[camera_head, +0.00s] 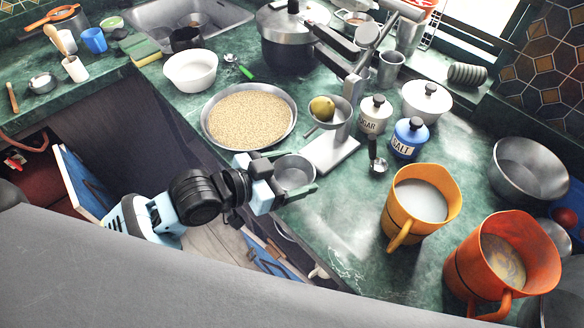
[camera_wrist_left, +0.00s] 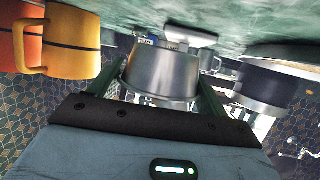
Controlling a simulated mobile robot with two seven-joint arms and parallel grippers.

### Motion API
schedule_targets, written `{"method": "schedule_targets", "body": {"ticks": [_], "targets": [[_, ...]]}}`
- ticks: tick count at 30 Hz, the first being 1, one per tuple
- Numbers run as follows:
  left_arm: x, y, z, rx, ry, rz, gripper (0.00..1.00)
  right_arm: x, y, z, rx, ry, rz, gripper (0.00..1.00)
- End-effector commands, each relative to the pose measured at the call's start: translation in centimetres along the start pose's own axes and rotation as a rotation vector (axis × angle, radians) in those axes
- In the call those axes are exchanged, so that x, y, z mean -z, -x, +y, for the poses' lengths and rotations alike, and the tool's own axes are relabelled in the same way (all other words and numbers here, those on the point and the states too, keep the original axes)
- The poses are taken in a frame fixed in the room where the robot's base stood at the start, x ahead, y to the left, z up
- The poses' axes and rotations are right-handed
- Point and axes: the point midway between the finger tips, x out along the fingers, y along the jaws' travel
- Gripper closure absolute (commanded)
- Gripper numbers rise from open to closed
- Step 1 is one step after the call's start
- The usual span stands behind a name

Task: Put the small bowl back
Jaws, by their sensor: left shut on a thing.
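In the left wrist view the picture is upside down, and the bowl (camera_wrist_left: 162,72) sits between the two green fingers of the gripper (camera_wrist_left: 165,95). Whether the bowl touches the counter is hard to tell. My right gripper is not in view.
A wide pan of grain (camera_head: 249,118) stands left of the bowl. A yellow mug (camera_head: 418,208) and an orange mug (camera_head: 498,262) stand to the right. The counter between bowl and yellow mug is clear.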

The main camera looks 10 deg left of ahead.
Motion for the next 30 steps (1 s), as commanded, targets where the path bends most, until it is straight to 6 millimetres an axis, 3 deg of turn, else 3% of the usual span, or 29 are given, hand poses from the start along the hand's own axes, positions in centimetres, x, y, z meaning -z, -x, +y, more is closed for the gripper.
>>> {"method": "schedule_targets", "body": {"ticks": [4,16,22,30], "targets": [[0.1,-1.1,-1.7,0.0,0.0,-0.002,0.46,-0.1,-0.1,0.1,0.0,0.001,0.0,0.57],[0.2,-2.0,-3.0,0.0,0.0,-0.001,0.46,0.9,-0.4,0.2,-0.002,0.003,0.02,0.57],[-2.7,-2.9,-2.8,0.0,0.002,-0.003,0.46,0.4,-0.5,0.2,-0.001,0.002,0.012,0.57],[-3.0,-3.0,-2.8,0.0,-0.001,0.0,0.46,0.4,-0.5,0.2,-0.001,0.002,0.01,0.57]]}}
